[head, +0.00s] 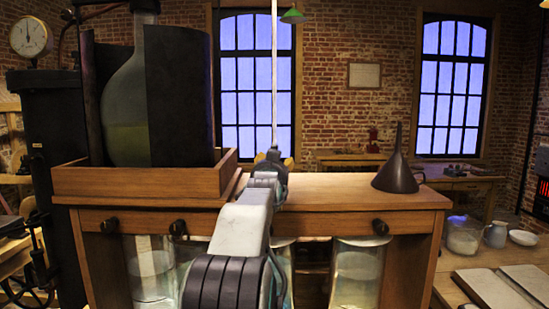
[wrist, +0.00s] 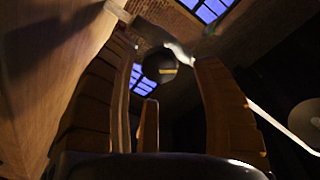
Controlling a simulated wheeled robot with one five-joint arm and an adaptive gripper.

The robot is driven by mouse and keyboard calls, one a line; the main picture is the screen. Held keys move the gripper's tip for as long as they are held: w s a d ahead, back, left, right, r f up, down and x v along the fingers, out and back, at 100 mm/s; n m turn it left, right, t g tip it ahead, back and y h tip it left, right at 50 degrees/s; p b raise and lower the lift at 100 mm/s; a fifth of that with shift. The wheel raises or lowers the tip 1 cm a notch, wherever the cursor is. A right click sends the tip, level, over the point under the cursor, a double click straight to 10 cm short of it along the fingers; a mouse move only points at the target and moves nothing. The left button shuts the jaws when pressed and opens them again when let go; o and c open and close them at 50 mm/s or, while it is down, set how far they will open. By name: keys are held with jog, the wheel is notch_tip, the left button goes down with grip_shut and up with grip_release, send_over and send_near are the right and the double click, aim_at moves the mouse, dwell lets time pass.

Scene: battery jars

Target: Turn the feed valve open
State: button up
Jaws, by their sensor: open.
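My gripper (head: 272,157) is at the bench top, near its middle, in the head view, seen from behind along my arm. In the wrist view my gripper (wrist: 165,50) has its brown fingers spread apart, with nothing clearly held. A dark rounded shape (wrist: 158,70) shows between the fingers; I cannot tell what it is or whether it touches them. Dark round knobs sit on the bench front: one at left (head: 112,225), one nearer the middle (head: 178,228) and one at right (head: 380,227). I cannot tell which, if any, is the feed valve.
The wooden bench (head: 330,192) carries a tray (head: 130,182) with a large glass flask (head: 125,105) at left and a dark funnel (head: 397,170) at right. Glass jars (head: 357,270) stand below. A thin pale upright rod (head: 274,75) rises near my gripper. The bench top between gripper and funnel is clear.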

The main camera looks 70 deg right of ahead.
jog(key=shift+p+x, duration=0.4)
jog(key=shift+x, duration=0.8)
jog(key=shift+c, duration=0.2)
jog(key=c, duration=1.1)
jog(key=shift+c, duration=0.3)
